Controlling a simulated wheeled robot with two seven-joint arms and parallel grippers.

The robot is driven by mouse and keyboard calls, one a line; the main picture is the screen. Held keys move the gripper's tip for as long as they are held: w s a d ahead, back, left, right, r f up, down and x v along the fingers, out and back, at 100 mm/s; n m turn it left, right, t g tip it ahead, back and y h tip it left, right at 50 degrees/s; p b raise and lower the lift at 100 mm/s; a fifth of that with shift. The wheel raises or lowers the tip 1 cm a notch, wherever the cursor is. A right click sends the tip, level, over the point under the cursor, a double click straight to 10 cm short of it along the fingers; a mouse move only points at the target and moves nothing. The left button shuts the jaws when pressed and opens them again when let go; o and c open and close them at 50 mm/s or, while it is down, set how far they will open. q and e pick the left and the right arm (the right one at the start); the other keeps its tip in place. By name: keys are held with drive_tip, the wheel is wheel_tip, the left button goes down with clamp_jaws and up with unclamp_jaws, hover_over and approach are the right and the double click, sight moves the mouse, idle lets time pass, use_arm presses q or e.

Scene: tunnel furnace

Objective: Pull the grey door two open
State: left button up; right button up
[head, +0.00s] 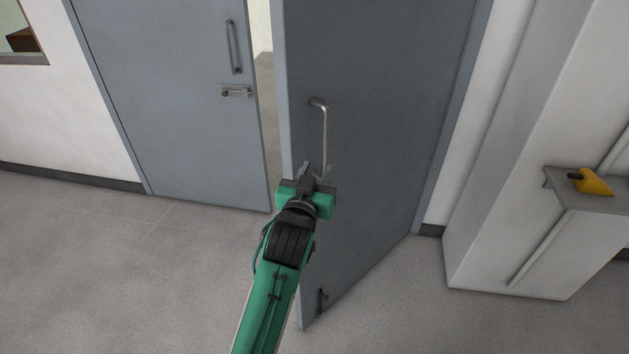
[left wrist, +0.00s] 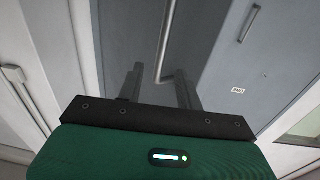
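Two grey door leaves show in the head view. The right leaf (head: 375,110) stands partly open, its free edge swung toward me, and bears a long metal handle (head: 324,130). The left leaf (head: 165,110) looks closed, with its own handle (head: 231,47) and a latch (head: 236,91). My left gripper (head: 316,174) is at the lower end of the right leaf's handle. In the left wrist view the fingers (left wrist: 159,72) are apart, with the handle bar (left wrist: 166,35) between them; contact is unclear. My right gripper is out of view.
A gap between the leaves shows a lit room behind. A white wall pillar with a grey shelf (head: 590,200) holding a yellow object (head: 592,182) stands at the right. The grey floor (head: 130,270) in front is clear. A small bolt (head: 322,299) sits low on the right leaf.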

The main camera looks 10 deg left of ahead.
use_arm(q)
drive_tip(key=shift+s, duration=0.65)
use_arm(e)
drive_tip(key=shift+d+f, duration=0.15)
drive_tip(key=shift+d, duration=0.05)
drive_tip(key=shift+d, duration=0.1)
